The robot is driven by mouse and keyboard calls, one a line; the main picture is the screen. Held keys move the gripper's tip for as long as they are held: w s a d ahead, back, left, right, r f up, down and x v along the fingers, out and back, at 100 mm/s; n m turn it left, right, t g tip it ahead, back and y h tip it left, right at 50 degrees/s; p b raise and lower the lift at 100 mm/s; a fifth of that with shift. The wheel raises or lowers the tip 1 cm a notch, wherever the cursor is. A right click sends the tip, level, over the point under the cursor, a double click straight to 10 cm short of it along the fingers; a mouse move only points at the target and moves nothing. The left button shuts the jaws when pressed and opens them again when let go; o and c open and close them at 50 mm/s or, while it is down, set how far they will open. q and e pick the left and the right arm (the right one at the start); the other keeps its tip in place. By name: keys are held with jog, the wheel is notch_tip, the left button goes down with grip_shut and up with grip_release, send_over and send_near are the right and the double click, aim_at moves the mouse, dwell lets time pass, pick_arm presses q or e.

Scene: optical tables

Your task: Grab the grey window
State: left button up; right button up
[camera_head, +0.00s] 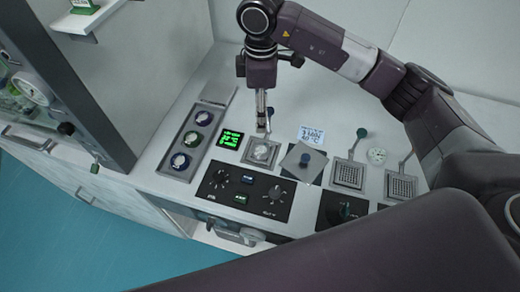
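A long grey tray (164,170) on the left of the worktop holds three round discs in a row: a far one (203,118), a middle one (192,138) and a near one (180,162). They look bluish to pale grey; I cannot tell for sure which is the grey window. A round pale glassy piece (262,152) sits on a square grey plate to the right of the tray. My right gripper (262,126) points down just behind and above this piece. Its fingertips look close together, but whether they are shut or hold anything is unclear. My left gripper is not in view.
A green-lit display (231,139) lies between tray and plate. A black control panel (243,192) is in front. A glass-sided cabinet (75,75) stands left.

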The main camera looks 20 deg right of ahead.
aim_at(261, 149)
notch_tip(261, 149, down, 7)
jog(key=b, duration=0.6)
jog(key=shift+f+b, duration=0.2)
jog(key=shift+b, duration=0.15)
jog(key=shift+f, duration=0.2)
jog(key=shift+s+f, duration=0.15)
jog(key=shift+f, duration=0.3)
notch_tip(261, 149, down, 6)
jog(key=shift+s+f+p, duration=0.1)
jog(key=shift+p, duration=1)
jog(key=shift+f, duration=0.35)
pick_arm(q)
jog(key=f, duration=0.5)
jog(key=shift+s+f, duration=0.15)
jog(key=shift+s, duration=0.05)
pick_arm(e)
jog(key=shift+c, duration=0.5)
